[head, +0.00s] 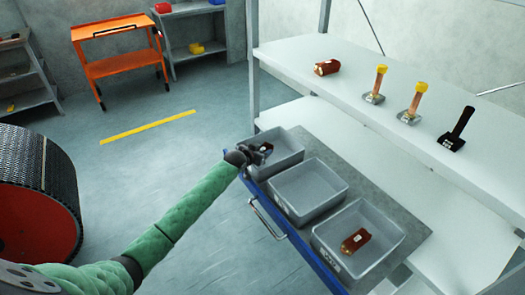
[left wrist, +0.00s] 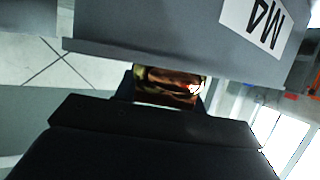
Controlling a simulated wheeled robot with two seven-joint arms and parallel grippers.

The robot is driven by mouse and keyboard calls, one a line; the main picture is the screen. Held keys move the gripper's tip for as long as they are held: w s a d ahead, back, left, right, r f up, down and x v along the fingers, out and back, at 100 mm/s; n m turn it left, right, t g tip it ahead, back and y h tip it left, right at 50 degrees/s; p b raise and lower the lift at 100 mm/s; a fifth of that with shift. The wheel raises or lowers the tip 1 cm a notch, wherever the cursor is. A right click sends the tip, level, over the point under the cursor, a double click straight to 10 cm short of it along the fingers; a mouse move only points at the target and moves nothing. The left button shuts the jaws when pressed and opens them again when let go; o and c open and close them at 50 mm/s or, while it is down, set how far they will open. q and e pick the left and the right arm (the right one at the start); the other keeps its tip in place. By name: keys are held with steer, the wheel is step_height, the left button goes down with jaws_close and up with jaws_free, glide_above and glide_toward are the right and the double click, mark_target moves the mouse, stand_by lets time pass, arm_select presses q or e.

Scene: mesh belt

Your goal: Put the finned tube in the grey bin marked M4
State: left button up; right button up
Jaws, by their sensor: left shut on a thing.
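My left gripper (head: 262,150) is at the left rim of the farthest grey bin (head: 287,143). It is shut on a small copper-brown, shiny piece, taken as the finned tube (left wrist: 170,85), mostly hidden by the jaws. I cannot tell whether the piece touches the wall. My right gripper is not in view.
A middle grey bin (head: 306,190) is empty; a near one (head: 325,236) holds a red-brown piece (head: 355,241). The white shelf (head: 345,92) above bears another red-brown piece (head: 326,68), two yellow-topped pieces (head: 379,82) and a black one (head: 457,130).

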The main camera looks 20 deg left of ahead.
arm_select(q)
steer(key=o, duration=1.2)
steer(key=shift+r, duration=0.1)
steer(key=shift+s+r, duration=0.1)
steer(key=shift+s, duration=0.05)
steer(key=b+v, duration=0.2)
steer(key=v, duration=0.9)
steer(key=shift+s+a+r, duration=0.15)
steer(key=shift+s+r, duration=0.1)
steer(key=shift+r, duration=0.05)
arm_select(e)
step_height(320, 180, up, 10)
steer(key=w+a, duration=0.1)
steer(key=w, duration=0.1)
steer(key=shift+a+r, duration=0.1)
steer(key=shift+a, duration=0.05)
